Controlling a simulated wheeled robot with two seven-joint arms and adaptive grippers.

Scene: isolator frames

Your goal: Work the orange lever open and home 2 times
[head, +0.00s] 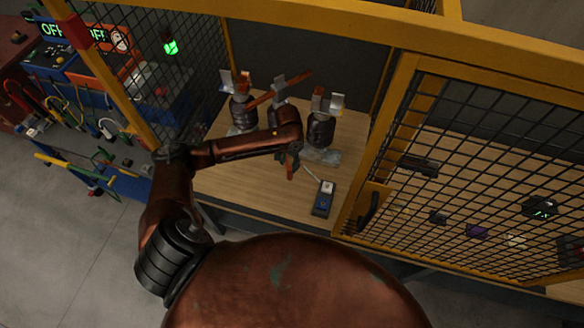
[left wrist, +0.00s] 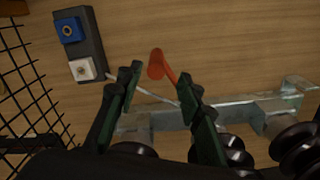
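The orange lever (left wrist: 157,66) shows in the left wrist view just beyond and between my left fingertips, with its rounded end toward the camera. In the head view its orange end (head: 291,172) hangs just below my left gripper (head: 286,156). My left gripper (left wrist: 160,90) is open, its two dark green fingers apart on either side of the lever. I cannot tell whether either finger touches it. My right gripper is not in view.
A dark box with a blue and a white button (head: 323,198) lies on the wooden bench (head: 240,185) near the front edge. It also shows in the left wrist view (left wrist: 92,40). Yellow-framed mesh (head: 470,180) stands on the right. A blue tool cart (head: 125,178) is at left.

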